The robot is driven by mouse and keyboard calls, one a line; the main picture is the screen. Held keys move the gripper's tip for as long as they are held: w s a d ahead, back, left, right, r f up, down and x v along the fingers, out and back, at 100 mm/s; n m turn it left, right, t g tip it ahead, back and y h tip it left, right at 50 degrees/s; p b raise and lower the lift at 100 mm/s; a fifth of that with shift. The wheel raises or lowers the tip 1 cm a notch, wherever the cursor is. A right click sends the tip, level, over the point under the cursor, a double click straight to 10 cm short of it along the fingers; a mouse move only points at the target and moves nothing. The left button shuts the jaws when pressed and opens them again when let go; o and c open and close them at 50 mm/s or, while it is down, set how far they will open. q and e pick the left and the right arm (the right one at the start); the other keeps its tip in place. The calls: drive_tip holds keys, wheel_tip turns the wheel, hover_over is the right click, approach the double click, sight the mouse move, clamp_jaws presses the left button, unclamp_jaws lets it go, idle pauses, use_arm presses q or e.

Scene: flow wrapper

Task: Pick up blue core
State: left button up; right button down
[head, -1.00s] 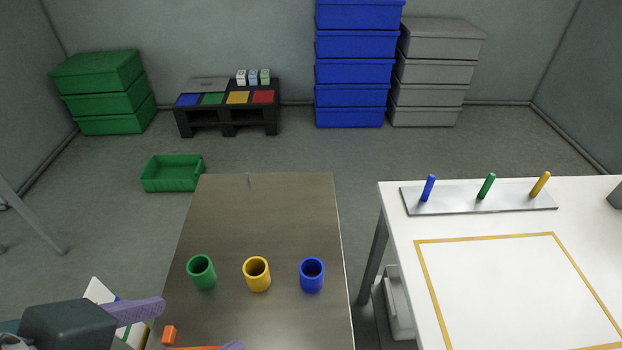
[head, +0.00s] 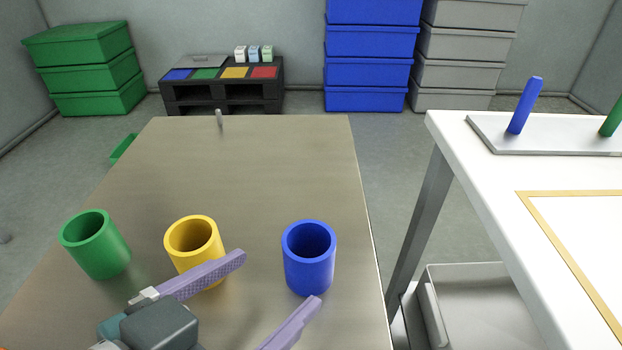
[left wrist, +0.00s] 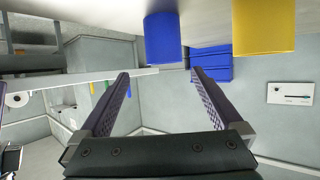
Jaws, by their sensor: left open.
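The blue core (head: 308,272) is a hollow cylinder standing upright on the brown table (head: 250,160), right of the yellow core (head: 189,240) and the green core (head: 95,245). My left gripper (head: 278,280) is open and empty, its purple fingers pointing toward the blue core from the near side. One finger passes in front of the yellow core. In the left wrist view the blue core (left wrist: 163,38) is ahead of and between the open fingers (left wrist: 160,82), apart from them, with the yellow core (left wrist: 264,28) beside it. My right gripper is out of view.
A white table (head: 470,190) stands at the right with a metal plate (head: 570,140) holding a blue peg (head: 525,105) and a green peg (head: 611,122). A grey bin (head: 480,300) is below it. The far part of the brown table is mostly clear.

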sight(298, 265)
use_arm(q)
drive_tip(key=shift+w+d+f+b, duration=0.15)
drive_tip(key=shift+w+f+b, duration=0.3)
drive_tip(key=shift+f, duration=0.45)
drive_tip(key=b+x, duration=0.1)
drive_tip(key=x, duration=0.3)
drive_tip(key=shift+d+r, duration=0.1)
drive_tip(key=b+x, duration=0.2)
drive_tip(key=x, duration=0.1)
drive_tip(key=b+x, duration=0.1)
drive_tip(key=shift+w+f, duration=0.25)
drive_tip(key=shift+w, duration=0.35)
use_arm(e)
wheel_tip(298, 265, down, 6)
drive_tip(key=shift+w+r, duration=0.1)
use_arm(q)
drive_tip(key=shift+c, duration=0.2)
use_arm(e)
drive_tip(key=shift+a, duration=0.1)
use_arm(q)
drive_tip(key=c, duration=1.3)
drive_tip(key=shift+r, duration=0.1)
